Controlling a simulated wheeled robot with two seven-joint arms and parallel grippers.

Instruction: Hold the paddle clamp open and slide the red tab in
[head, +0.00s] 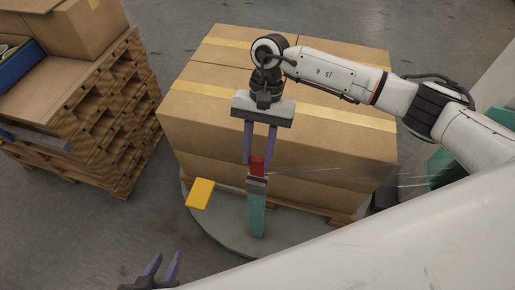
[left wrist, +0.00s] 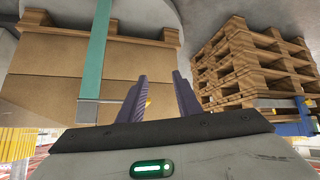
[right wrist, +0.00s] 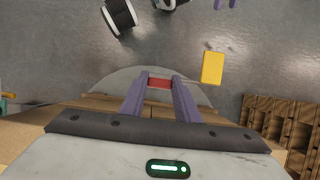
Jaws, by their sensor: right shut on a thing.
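The red tab (head: 257,165) is held between the purple fingers of my right gripper (head: 258,160), and it also shows between them in the right wrist view (right wrist: 160,83). Its lower end is at the grey clamp (head: 257,185) on the teal post (head: 257,215); I cannot tell if it is inside. The yellow paddle (head: 200,194) sticks out to the left of the clamp, with nothing gripping it. It also shows in the right wrist view (right wrist: 212,68). My left gripper (head: 164,264) is open and empty, below and left of the paddle.
Large cardboard boxes (head: 300,101) on a pallet stand right behind the post, over a round grey base (head: 215,224). A stack of wooden pallets (head: 110,110) with boxes stands at the left. The floor between them is clear.

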